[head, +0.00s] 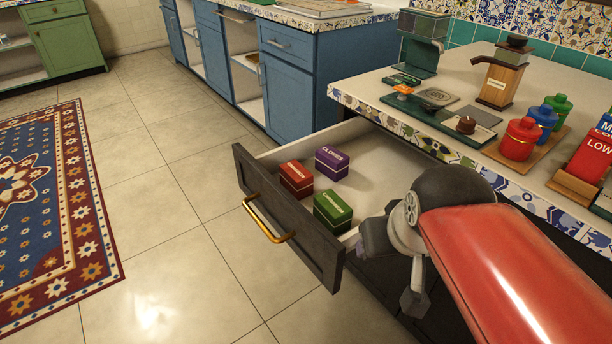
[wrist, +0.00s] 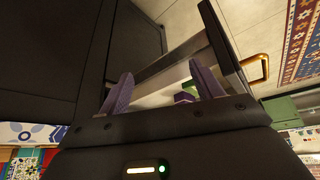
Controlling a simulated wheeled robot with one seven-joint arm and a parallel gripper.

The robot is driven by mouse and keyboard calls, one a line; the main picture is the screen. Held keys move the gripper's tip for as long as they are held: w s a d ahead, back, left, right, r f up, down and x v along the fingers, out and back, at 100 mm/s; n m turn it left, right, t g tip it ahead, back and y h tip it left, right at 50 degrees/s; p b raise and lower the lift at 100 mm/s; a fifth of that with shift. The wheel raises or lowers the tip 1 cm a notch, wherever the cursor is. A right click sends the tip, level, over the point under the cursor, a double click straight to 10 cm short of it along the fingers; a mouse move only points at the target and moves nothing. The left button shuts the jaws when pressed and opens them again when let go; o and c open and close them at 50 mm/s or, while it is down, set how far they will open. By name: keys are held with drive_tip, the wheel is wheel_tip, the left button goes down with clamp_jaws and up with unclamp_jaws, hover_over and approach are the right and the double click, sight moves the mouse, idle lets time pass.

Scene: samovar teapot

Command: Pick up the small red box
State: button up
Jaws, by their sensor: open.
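The small red box (head: 296,179) sits in the open drawer, near its front panel and at the left of the group. A purple box (head: 331,163) stands behind and right of it. A green box (head: 333,207) stands nearer my arm. My gripper (wrist: 162,72) is open, with its two purple fingers spread and nothing held between them. In the head view it is at the drawer's near right side, partly hidden by my arm, right of the green box and apart from the red one. The wrist view shows a purple box (wrist: 185,97) beyond the fingers; I cannot make out the red box there.
The dark drawer front (head: 285,220) with a brass handle (head: 268,225) sticks out over the tiled floor. The counter (head: 460,105) above the drawer carries canisters, a grinder and small items. The drawer's back half looks empty.

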drive_tip(key=n+g+y+b, duration=0.2)
drive_tip(key=n, duration=0.4)
approach(296, 170)
drive_tip(key=f, duration=0.2)
drive_tip(key=shift+w+d+f, duration=0.1)
drive_tip(key=shift+d+f, duration=0.2)
drive_tip(key=shift+d, duration=0.05)
drive_tip(key=shift+w+a+f, duration=0.1)
drive_tip(key=shift+w+a, duration=0.1)
drive_tip(key=shift+w, duration=0.05)
drive_tip(key=shift+w+a+f, duration=0.1)
drive_tip(key=shift+w+f, duration=0.05)
drive_tip(key=shift+f, duration=0.2)
drive_tip(key=x, duration=0.6)
drive_tip(key=shift+w+a+f, duration=0.1)
drive_tip(key=shift+a+f, duration=0.25)
drive_tip(key=shift+a, duration=0.1)
drive_tip(key=shift+t, duration=0.3)
drive_tip(key=shift+c, duration=0.4)
drive_tip(key=c, duration=1)
